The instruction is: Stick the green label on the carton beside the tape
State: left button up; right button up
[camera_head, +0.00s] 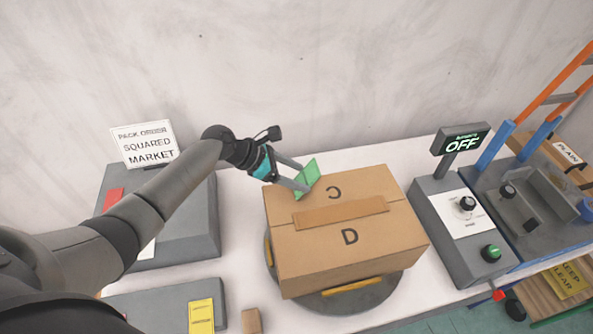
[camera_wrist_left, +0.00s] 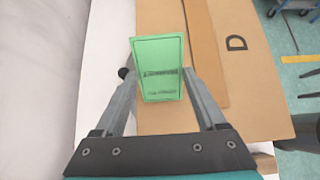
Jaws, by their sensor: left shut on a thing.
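The green label (camera_head: 307,177) is held upright or tilted at the tips of my left gripper (camera_head: 298,180), which is shut on it. It also shows in the left wrist view (camera_wrist_left: 158,68), with unreadable small dark print. The label is over the back left part of the carton (camera_head: 300,252); I cannot tell whether it touches the top. The carton is closed and carries the letters C and D, with a brown strip of tape (camera_head: 340,212) between them. The tape also shows in the left wrist view (camera_wrist_left: 207,60), right of the label. My right gripper is not in view.
The carton stands on a round grey turntable (camera_head: 345,300). A control box with a knob and green button (camera_head: 465,225) and an OFF sign (camera_head: 461,143) are at right. A grey stand (camera_head: 195,225) with a "SQUARED MARKET" sign (camera_head: 145,144) is at left. A yellow label (camera_head: 201,316) lies front left.

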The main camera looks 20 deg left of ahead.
aim_at(317, 166)
pick_arm(q)
jog(key=shift+f, duration=0.35)
jog(key=o, duration=1.2)
jog(key=shift+o, duration=0.2)
jog(key=shift+w+d+r+p, duration=0.2)
jog(key=shift+d+r+p, duration=0.1)
jog(key=shift+r+p, duration=0.25)
jog(key=shift+w+d+r+p, duration=0.2)
jog(key=shift+d+r+p, duration=0.1)
jog(key=shift+r+p, duration=0.25)
jog(key=shift+w+d+r+p, duration=0.25)
jog(key=shift+d+r+p, duration=0.1)
jog(key=shift+r, duration=0.2)
jog(key=shift+w+d+r+p, duration=0.2)
jog(key=shift+d+r+p, duration=0.15)
jog(key=shift+r, duration=0.15)
jog(key=shift+w+d+r, duration=0.2)
jog(key=shift+d+r, duration=0.1)
jog(key=shift+r, duration=0.15)
jog(key=shift+w+d+r, duration=0.2)
jog(key=shift+d+r, duration=0.05)
jog(key=shift+r, duration=0.2)
